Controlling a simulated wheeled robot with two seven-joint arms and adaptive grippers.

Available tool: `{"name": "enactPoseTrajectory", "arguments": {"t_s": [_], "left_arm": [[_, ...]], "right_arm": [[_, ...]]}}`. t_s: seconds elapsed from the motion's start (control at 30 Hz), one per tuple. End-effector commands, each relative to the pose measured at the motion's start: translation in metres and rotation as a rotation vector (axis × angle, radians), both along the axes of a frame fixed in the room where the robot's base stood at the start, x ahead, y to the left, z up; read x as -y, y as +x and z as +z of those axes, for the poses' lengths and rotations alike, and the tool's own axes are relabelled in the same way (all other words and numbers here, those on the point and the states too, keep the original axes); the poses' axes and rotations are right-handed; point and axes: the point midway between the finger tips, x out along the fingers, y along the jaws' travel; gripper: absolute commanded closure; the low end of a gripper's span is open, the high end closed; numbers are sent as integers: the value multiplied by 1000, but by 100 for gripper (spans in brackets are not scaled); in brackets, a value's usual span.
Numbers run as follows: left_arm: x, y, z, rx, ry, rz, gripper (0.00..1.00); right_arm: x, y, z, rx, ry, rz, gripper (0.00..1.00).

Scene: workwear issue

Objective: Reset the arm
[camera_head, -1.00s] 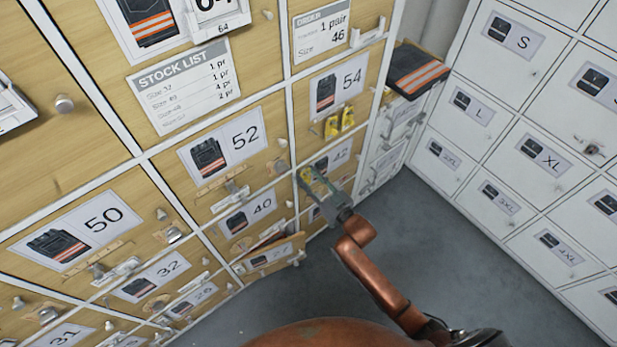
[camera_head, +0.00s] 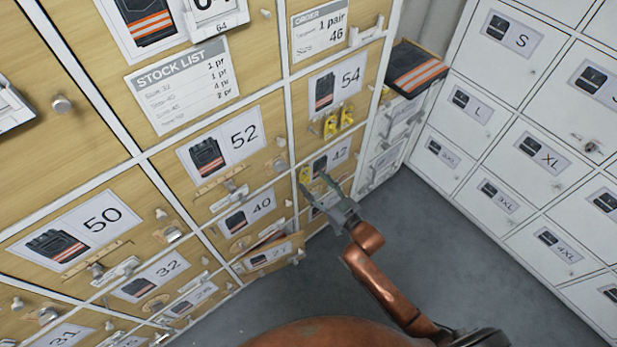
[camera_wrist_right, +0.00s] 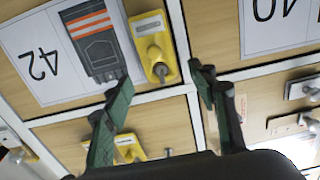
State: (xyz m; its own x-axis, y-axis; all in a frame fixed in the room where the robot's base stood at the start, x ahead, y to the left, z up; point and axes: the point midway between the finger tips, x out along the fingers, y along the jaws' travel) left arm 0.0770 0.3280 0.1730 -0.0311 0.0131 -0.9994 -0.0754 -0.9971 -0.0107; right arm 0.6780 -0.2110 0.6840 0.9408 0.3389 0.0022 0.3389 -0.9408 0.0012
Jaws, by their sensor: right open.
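My right gripper (camera_head: 314,186) is open and empty in front of the wooden locker doors, just below the door marked 42 (camera_head: 332,158). In the right wrist view its two green fingers (camera_wrist_right: 160,76) are spread apart. A yellow latch (camera_wrist_right: 153,46) on the 42 door lies just beyond the gap between the fingers; it also shows in the head view (camera_head: 304,175). Another yellow fitting (camera_wrist_right: 128,149) is partly hidden behind a finger in the wrist view. My left gripper is not in view.
Two yellow latches (camera_head: 338,123) sit below the 54 label. The door marked 27 (camera_head: 270,256) stands ajar below. Folded dark workwear with orange stripes (camera_head: 416,70) lies on a white unit. White lockers (camera_head: 540,160) line the right. Grey floor (camera_head: 440,260) is clear.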

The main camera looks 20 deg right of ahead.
Motion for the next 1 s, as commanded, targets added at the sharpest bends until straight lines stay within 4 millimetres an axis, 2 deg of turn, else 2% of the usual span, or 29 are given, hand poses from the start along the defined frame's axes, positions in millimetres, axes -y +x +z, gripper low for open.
{"name": "enactPoseTrajectory", "arguments": {"t_s": [0.03, 0.2, 0.4, 0.53, 0.77, 0.87, 0.97, 1.0], "left_arm": [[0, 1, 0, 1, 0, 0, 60], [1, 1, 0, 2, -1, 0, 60], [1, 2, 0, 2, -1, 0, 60], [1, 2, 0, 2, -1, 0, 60], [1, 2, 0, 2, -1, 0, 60], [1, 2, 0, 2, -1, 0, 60], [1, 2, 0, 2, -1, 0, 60], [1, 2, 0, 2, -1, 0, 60]], "right_arm": [[4, -12, -1, -3, -1, 0, 47], [16, -45, -1, -2, 0, 0, 47], [25, -70, 0, 0, 1, 1, 47], [27, -77, 0, 0, 1, 0, 47], [28, -79, 0, 0, 1, 0, 47], [31, -80, -12, -22, -6, -8, 47], [40, -86, -47, -95, -28, -34, 47], [46, -91, -69, -140, -41, -49, 47]]}}
